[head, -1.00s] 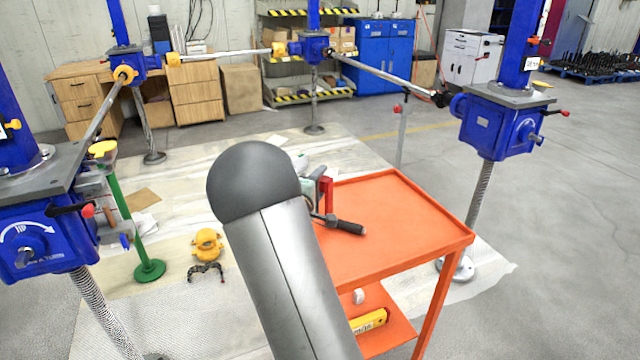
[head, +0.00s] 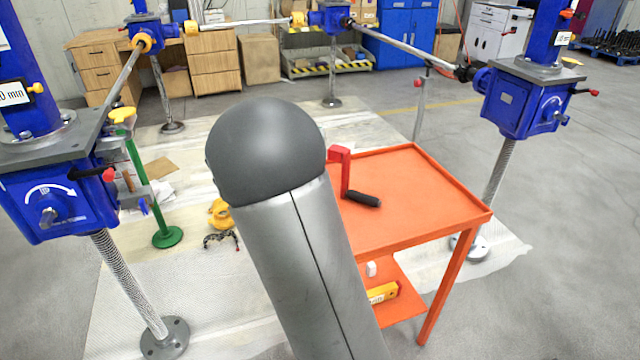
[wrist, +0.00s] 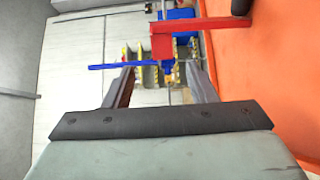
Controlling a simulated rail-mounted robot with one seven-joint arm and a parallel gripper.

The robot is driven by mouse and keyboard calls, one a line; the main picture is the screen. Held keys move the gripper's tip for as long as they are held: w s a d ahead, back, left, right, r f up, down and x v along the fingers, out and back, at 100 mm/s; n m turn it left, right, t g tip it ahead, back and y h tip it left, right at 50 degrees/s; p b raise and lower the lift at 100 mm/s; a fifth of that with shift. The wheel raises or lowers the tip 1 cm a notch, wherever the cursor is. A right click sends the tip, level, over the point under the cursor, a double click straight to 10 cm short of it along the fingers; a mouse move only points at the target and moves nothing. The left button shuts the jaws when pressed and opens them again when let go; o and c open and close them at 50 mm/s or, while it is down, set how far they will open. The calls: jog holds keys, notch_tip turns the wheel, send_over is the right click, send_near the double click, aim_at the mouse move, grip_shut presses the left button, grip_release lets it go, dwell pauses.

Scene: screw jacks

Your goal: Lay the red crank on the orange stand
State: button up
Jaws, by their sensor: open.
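The red crank (head: 344,170) rests on the orange stand (head: 420,190), near its left edge. Its red arm stands up, and its black grip (head: 362,199) lies at the stand's top. In the wrist view the red crank (wrist: 205,32) spans the upper part, beside the orange stand (wrist: 290,70) at the right. My gripper (wrist: 162,75) is open, with nothing between its fingers and the crank beyond the fingertips. It appears apart from the crank. In the head view my arm hides the gripper and part of the stand's left side.
Blue screw jacks (head: 525,105) on threaded posts stand around, joined by metal shafts (head: 410,50). A green post (head: 150,190) stands at the left. A yellow box (head: 382,293) lies on the stand's lower shelf. The stand's top right of the crank is clear.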

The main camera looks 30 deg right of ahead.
jog(key=s+a+f+m+g+y, duration=0.1)
jog(key=s+f+m+g+y, duration=0.3)
jog(key=s, duration=0.6)
jog(key=s+a+m+g+y, duration=0.1)
jog(key=s+a+g, duration=0.1)
jog(key=s+g, duration=0.55)
jog(key=s+a+f+t+y, duration=0.1)
jog(key=s+a+y, duration=0.4)
jog(key=a, duration=0.3)
jog(key=s+a+f+m+t+y, duration=0.1)
jog(key=s+a+y, duration=0.4)
jog(key=a, duration=0.3)
jog(key=shift+a+f, duration=0.15)
jog(key=shift+a, duration=0.25)
